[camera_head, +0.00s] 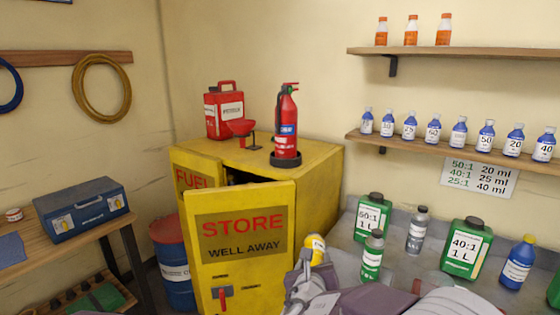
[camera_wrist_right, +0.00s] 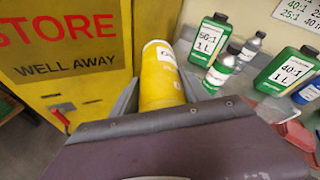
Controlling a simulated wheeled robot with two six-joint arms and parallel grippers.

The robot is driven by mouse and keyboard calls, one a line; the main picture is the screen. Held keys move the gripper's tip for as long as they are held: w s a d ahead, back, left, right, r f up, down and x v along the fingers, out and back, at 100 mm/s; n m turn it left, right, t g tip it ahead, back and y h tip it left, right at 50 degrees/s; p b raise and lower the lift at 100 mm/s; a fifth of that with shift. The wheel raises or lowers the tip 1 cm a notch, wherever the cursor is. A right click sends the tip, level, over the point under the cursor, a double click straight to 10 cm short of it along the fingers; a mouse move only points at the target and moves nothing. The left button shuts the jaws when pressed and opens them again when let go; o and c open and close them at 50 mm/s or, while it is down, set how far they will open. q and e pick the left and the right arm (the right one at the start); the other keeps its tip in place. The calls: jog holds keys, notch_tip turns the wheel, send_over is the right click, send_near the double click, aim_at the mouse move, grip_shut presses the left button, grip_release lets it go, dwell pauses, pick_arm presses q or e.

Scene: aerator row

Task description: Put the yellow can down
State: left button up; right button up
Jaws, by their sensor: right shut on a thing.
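My right gripper (camera_head: 312,270) comes in from the bottom of the head view and is shut on the yellow can (camera_head: 317,244). Only the can's top part shows there, beyond the gripper. In the right wrist view the yellow can (camera_wrist_right: 159,72) sits between the grey fingers (camera_wrist_right: 158,98), with a pale label on its side; its lower end is hidden by the gripper. The can is in front of the yellow cabinet's right side, left of the green bottles. I cannot tell whether it touches a surface. My left gripper is not in view.
The yellow fuel cabinet (camera_head: 320,195) has its door (camera_head: 240,205) ajar. A red fuel can (camera_head: 224,112), funnel and fire extinguisher (camera_head: 286,125) stand on top. The grey bench (camera_head: 400,262) at right holds green bottles (camera_head: 467,248) and others. A blue drum (camera_head: 175,270) stands left.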

jog(key=s+f+m+h, duration=0.1)
jog(key=s+f, duration=0.3)
jog(key=f, duration=0.6)
jog(key=s+f+h, duration=0.1)
jog(key=s+f, duration=0.4)
jog(key=f, duration=0.5)
jog(key=s+d+f+m+g+h, duration=0.1)
jog(key=s+d+m+g+h, duration=0.4)
jog(key=d, duration=0.5)
jog(key=shift+s+m+h, duration=0.5)
jog(key=shift+s+m, duration=0.05)
jog(key=shift+m, duration=0.45)
jog(key=shift+f, duration=0.1)
